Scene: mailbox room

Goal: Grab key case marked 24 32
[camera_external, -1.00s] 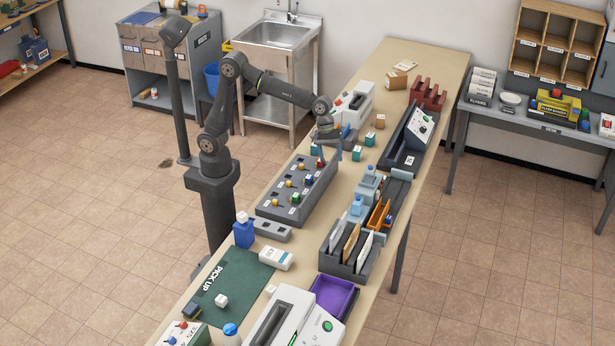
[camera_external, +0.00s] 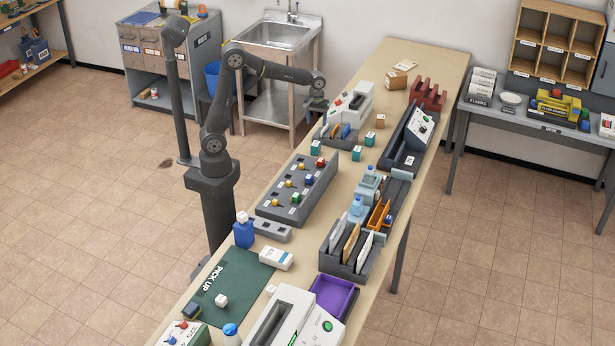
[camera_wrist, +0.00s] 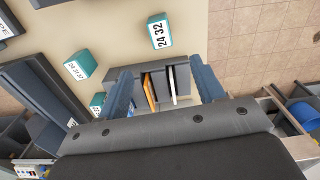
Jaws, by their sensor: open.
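The key case marked 24 32 (camera_wrist: 159,30) is a small teal box with a white label. It sits on the table beyond my fingertips at the top of the wrist view. It appears to be the teal case left of the letter holder in the external view (camera_external: 315,148). My gripper (camera_wrist: 163,72) is open and empty, with its blue fingers apart above the grey letter holder (camera_wrist: 180,72). In the external view my gripper (camera_external: 317,108) is raised above the table's left edge. Another teal case (camera_wrist: 80,65) has a label too small to read surely; a third (camera_wrist: 97,102) is partly hidden.
The grey letter holder, with coloured cards (camera_external: 343,131), stands close behind the case. A key rack with several keys (camera_external: 300,185) lies in front. A long dark tray (camera_external: 402,160) is to the right.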

